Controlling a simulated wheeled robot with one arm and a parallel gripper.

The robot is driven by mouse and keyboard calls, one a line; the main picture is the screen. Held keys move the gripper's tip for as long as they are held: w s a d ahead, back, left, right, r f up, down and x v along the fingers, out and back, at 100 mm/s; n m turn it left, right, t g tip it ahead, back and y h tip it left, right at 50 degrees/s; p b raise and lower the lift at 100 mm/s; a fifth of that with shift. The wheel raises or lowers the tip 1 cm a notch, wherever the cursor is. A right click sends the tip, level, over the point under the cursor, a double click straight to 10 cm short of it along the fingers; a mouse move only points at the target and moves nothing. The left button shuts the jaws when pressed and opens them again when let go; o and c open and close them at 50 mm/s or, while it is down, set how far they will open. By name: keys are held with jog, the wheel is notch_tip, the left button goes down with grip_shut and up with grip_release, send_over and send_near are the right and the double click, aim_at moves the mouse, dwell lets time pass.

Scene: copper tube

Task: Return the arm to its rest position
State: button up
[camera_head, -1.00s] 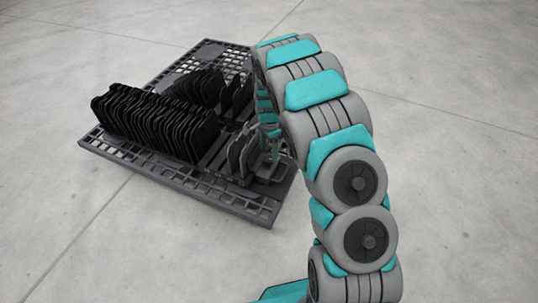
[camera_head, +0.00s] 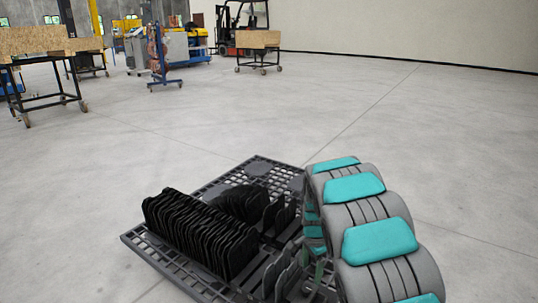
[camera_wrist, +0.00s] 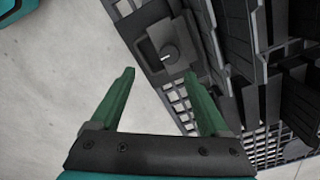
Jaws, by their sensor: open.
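My gripper (camera_wrist: 159,74) shows in the wrist view with its two green fingers apart and nothing between them. Its right fingertip appears close to a dark block with a round recess (camera_wrist: 169,51) on the grid tray; I cannot tell whether they touch. In the head view my teal and grey arm arches over the right side of the black grid tray (camera_head: 136,240). The gripper end is mostly hidden behind my arm there, low over the tray's near right part.
Rows of upright black plates (camera_head: 195,232) fill the tray. Bare concrete floor (camera_head: 400,130) surrounds it. Far back stand a wood-topped cart (camera_head: 38,42), a blue stand (camera_head: 163,68), a smaller cart (camera_head: 258,42) and a forklift (camera_head: 225,30).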

jog(key=s+d+r+n+p, duration=0.15)
jog(key=s+r+n, duration=0.45)
jog(key=s+r, duration=1.2)
jog(key=s+a+r+n+p, duration=0.1)
jog(key=s+r+n, duration=0.1)
jog(key=s, duration=1)
jog(key=s+a+r+n+g+p, duration=0.1)
jog(key=s+n, duration=0.4)
jog(key=s, duration=0.7)
jog(key=shift+r+n+g+p, duration=0.3)
jog(key=shift+r+p, duration=0.15)
jog(key=shift+r, duration=0.35)
